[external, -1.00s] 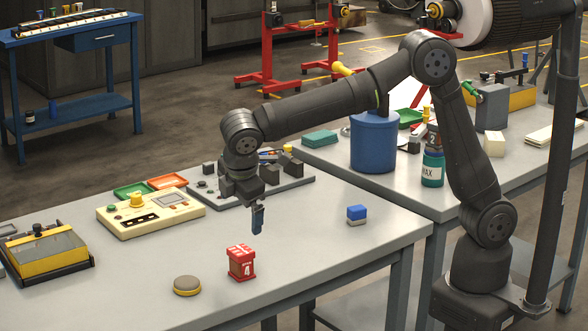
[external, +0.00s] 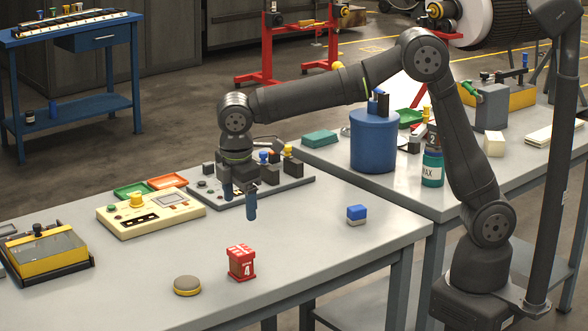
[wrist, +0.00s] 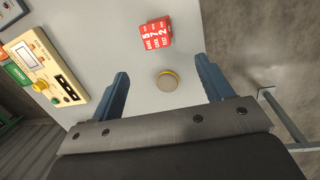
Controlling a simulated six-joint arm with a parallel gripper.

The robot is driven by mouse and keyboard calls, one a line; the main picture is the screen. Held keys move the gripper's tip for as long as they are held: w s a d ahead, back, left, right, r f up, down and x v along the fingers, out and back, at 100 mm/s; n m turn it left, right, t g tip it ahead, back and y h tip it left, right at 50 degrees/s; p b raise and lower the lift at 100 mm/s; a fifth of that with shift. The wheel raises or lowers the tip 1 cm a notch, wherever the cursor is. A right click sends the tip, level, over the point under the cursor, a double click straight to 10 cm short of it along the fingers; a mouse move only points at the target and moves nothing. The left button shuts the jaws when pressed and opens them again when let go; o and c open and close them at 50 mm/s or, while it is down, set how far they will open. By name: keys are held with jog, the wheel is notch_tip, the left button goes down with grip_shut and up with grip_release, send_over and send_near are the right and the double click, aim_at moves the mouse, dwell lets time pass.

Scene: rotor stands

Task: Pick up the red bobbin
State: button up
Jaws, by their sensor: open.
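My gripper (external: 240,204) is open and empty, in the air above the table. In the external view it appears above the bobbin, clearly apart from it. In the wrist view its two blue fingers (wrist: 163,84) are spread wide with nothing between them.
A round grey-and-yellow disc (external: 187,285) lies close to the bobbin's left; the wrist view shows it too (wrist: 168,80). A cream instrument (external: 151,213) and a yellow-framed box (external: 45,257) stand left. Table around the bobbin is otherwise clear.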

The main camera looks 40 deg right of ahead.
aim_at(240, 250)
jog(key=shift+g+y, duration=0.6)
jog(key=shift+g, duration=0.1)
jog(key=w+f, duration=0.1)
jog(key=f, duration=0.2)
jog(key=d+f, duration=0.1)
jog(key=f, duration=0.3)
jog(key=w+f, duration=0.1)
jog(key=f, duration=0.3)
jog(key=shift+w+d+f, duration=0.2)
jog(key=shift+w+f, duration=0.05)
jog(key=shift+w, duration=0.05)
jog(key=shift+w+d+f, duration=0.1)
jog(key=shift+d+f, duration=0.05)
jog(key=shift+f, duration=2.6)
jog(key=c, duration=1.2)
jog(key=shift+r, duration=0.1)
jog(key=shift+c, duration=0.2)
jog(key=shift+r, duration=0.1)
